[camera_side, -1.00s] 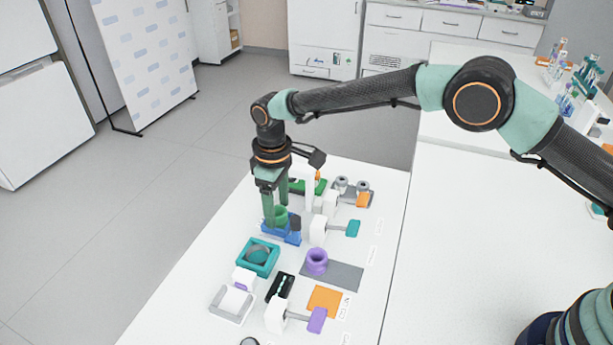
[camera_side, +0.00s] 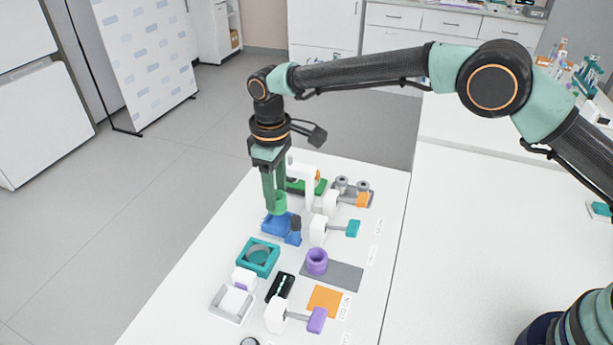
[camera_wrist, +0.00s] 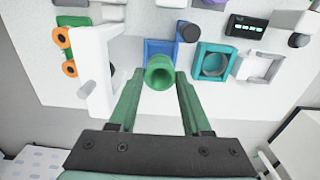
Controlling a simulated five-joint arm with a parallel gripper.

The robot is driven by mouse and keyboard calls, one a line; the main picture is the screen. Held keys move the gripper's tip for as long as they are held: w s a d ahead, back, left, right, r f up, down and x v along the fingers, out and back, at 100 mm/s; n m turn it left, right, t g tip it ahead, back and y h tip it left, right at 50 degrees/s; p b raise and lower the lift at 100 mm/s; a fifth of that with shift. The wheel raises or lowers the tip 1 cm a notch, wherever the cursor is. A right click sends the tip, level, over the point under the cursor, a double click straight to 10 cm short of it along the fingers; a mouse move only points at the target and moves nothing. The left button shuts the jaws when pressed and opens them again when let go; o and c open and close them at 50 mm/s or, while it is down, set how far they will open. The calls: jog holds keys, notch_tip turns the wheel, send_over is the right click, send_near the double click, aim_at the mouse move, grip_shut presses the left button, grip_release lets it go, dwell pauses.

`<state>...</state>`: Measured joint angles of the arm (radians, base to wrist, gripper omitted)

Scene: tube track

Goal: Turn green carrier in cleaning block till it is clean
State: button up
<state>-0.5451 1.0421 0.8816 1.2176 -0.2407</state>
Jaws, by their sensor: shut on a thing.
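The green carrier (camera_side: 278,204) is a ring-like cup held between the two fingers of my gripper (camera_side: 276,207). In the wrist view the green carrier (camera_wrist: 160,73) shows its round open top between the fingertips of my gripper (camera_wrist: 158,82). The gripper is shut on it. The blue block (camera_side: 278,226), which I take for the cleaning block, stands just beneath the carrier. The blue block also shows in the wrist view (camera_wrist: 158,46), partly hidden behind the carrier. The carrier appears to be above the block; any contact is hard to tell. Its inner surface is too small to judge as clean.
A teal square holder (camera_side: 258,257) stands in front of the blue block. A purple ring (camera_side: 317,261) sits on a grey pad (camera_side: 345,277). A white post (camera_wrist: 98,72) rises close beside my left finger in the wrist view. White handled stations line the right.

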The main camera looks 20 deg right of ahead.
jog(key=shift+r, duration=0.6)
